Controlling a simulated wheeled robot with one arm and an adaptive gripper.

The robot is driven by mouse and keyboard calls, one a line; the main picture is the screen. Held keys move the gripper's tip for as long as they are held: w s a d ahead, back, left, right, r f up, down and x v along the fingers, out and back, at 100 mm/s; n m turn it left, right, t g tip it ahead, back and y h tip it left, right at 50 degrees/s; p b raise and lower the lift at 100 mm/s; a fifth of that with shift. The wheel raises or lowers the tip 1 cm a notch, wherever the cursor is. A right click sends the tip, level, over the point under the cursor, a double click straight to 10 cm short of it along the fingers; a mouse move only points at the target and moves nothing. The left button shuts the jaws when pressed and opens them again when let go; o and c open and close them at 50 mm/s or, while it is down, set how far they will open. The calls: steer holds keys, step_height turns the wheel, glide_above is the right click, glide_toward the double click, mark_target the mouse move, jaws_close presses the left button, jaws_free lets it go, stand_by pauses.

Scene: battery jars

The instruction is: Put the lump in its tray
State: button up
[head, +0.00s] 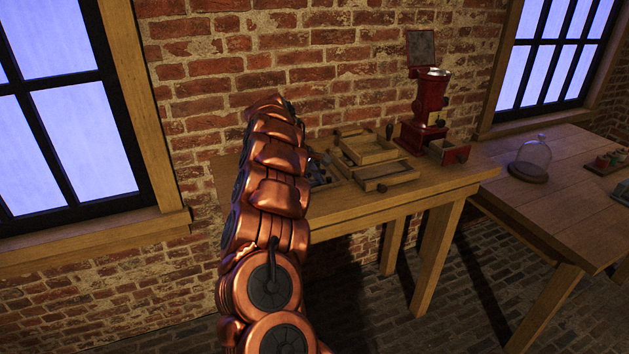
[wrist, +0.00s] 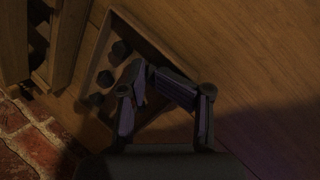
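Several small dark lumps (wrist: 98,99) lie in a shallow wooden tray (wrist: 128,20) in the wrist view. My gripper (wrist: 150,77) is over this tray, its two dark fingers bent inward and their tips close together. It is too dark to tell whether a lump is between the tips. In the head view the tray's dark contents (head: 318,172) show just right of my arm, and the arm hides my gripper and part of the tray.
Wooden box-like trays (head: 385,175) stand beside it on the wooden table (head: 345,211). A red grinder (head: 425,110) with an open drawer stands behind, at right. A glass dome (head: 531,158) is on a second table. The brick wall is close behind.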

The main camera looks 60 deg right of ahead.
steer(key=shift+w+a+f, duration=0.15)
steer(key=shift+a+f, duration=0.2)
steer(key=shift+w+r+p, duration=0.1)
steer(key=shift+r+p, duration=0.2)
steer(key=shift+r, duration=0.15)
steer(key=b+v, duration=0.1)
steer(key=v, duration=1.1)
steer(key=shift+d+r, duration=0.3)
steer(key=shift+r, duration=0.2)
steer(key=shift+a, duration=0.1)
